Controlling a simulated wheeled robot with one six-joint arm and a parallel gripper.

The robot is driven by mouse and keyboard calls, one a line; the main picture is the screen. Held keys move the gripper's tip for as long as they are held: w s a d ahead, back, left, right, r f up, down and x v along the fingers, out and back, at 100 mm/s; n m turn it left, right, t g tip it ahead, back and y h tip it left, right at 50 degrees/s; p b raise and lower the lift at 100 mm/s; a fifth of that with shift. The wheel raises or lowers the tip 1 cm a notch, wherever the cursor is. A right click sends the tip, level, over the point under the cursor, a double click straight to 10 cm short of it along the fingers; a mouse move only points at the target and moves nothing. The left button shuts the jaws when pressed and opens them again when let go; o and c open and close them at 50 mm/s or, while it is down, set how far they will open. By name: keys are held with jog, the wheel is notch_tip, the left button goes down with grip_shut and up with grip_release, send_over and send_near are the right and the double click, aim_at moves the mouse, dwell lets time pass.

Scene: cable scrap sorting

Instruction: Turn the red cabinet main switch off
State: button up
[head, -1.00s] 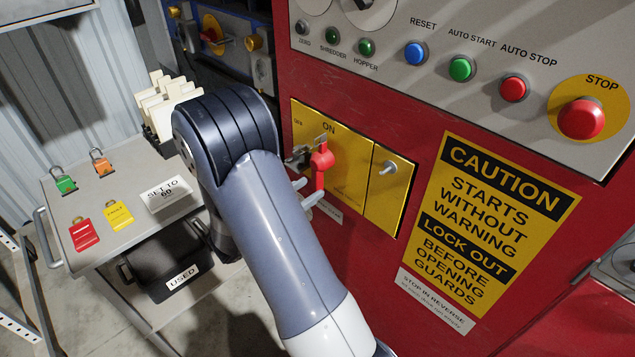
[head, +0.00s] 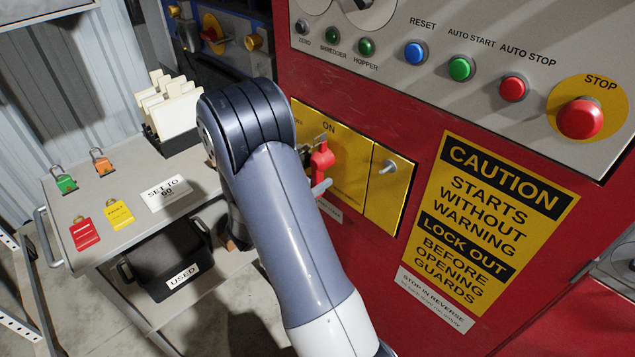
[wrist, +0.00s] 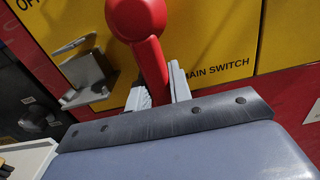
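The red main switch handle (head: 321,160) sits on the yellow panel (head: 345,175) of the red cabinet, under the word ON. In the wrist view the red handle (wrist: 152,62) runs from a round red hub down between the two pale fingers of my gripper (wrist: 158,92). The fingers lie close on both sides of it; whether they press on it is not clear. In the head view my arm hides most of my gripper and the handle's lower end; one fingertip shows beside it. A metal hasp (wrist: 88,72) is left of the handle.
A second latch (head: 389,167) is right of the handle. Above are panel buttons, including a large red STOP button (head: 581,118). A grey table (head: 130,190) at left holds padlocks, tags and a card rack (head: 172,110); a black USED bin (head: 165,262) is below its top.

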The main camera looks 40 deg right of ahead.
aim_at(349, 169)
grip_shut()
jog(key=s+n+p, duration=0.1)
jog(key=n+p, duration=0.2)
jog(key=s+r+n+p, duration=0.1)
jog(key=p, duration=0.1)
jog(key=shift+s+d+n, duration=0.2)
jog(key=shift+s+n, duration=0.1)
jog(key=shift+n, duration=0.1)
jog(key=s+n+p, duration=0.1)
jog(key=n+p, duration=0.1)
jog(key=s+r+n+p, duration=0.1)
jog(key=n+p, duration=0.1)
jog(key=shift+d+r, duration=0.1)
jog(key=shift+r, duration=0.1)
jog(key=r+n+p, duration=0.1)
jog(key=n+p, duration=0.1)
jog(key=s+r+n+p, duration=0.1)
jog(key=n+p, duration=0.2)
jog(key=shift+s+d+r, duration=0.1)
jog(key=shift+s+r+n+p, duration=0.1)
jog(key=shift+r+n+p, duration=0.35)
jog(key=shift+n+p, duration=0.55)
jog(key=shift+s+r+n+p, duration=0.1)
jog(key=shift+r+n+p, duration=0.35)
jog(key=shift+n+p, duration=0.55)
